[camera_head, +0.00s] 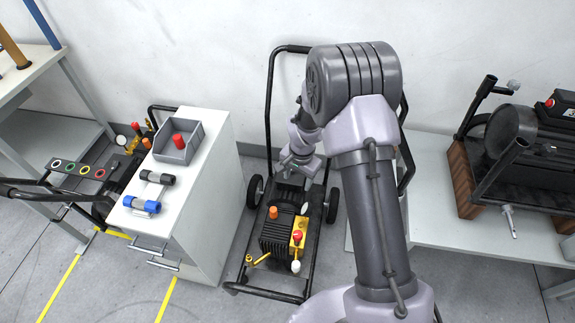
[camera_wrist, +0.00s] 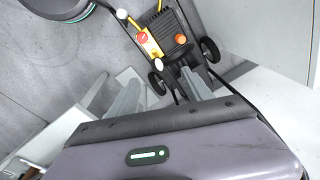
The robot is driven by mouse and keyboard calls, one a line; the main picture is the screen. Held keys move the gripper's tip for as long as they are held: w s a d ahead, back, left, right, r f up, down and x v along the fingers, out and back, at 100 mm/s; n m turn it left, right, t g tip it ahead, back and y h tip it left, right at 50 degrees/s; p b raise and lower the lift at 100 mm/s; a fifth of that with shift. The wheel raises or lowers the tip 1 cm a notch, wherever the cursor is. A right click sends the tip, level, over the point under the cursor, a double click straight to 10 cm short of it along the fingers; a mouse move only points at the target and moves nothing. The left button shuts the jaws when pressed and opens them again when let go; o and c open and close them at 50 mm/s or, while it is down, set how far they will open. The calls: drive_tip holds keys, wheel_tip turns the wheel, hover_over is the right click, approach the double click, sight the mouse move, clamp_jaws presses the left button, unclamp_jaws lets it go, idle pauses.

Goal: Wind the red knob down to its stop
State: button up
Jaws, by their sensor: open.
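The red knob (camera_head: 298,236) sits on the yellow block (camera_head: 298,245) of the pump (camera_head: 275,235) on the black wheeled cart. It also shows in the wrist view (camera_wrist: 142,37), near the top. My gripper (camera_head: 299,168) is open and empty over the rear part of the cart, behind the pump and apart from the knob. In the wrist view its two grey fingers (camera_wrist: 160,88) are spread, with the pump beyond them. An orange cap (camera_head: 273,212) stands on the pump, left of the red knob. How far down the knob is wound cannot be told.
A white cabinet (camera_head: 195,215) stands left of the cart. It carries a grey bin (camera_head: 187,150) with a red part and blue and black fittings. The cart's tall handle (camera_head: 269,105) rises beside my arm. A bench (camera_head: 450,205) with a black machine is at right.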

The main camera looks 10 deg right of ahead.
drive_tip(key=m+g, duration=0.1)
hover_over(298, 234)
wheel_tip(298, 234, down, 18)
wheel_tip(298, 234, down, 17)
drive_tip(key=b, duration=0.6)
drive_tip(key=shift+s+r, duration=0.1)
drive_tip(key=shift+r, duration=0.1)
drive_tip(key=shift+a, duration=0.1)
clamp_jaws()
drive_tip(key=shift+n+b, duration=0.3)
drive_tip(key=shift+b, duration=0.15)
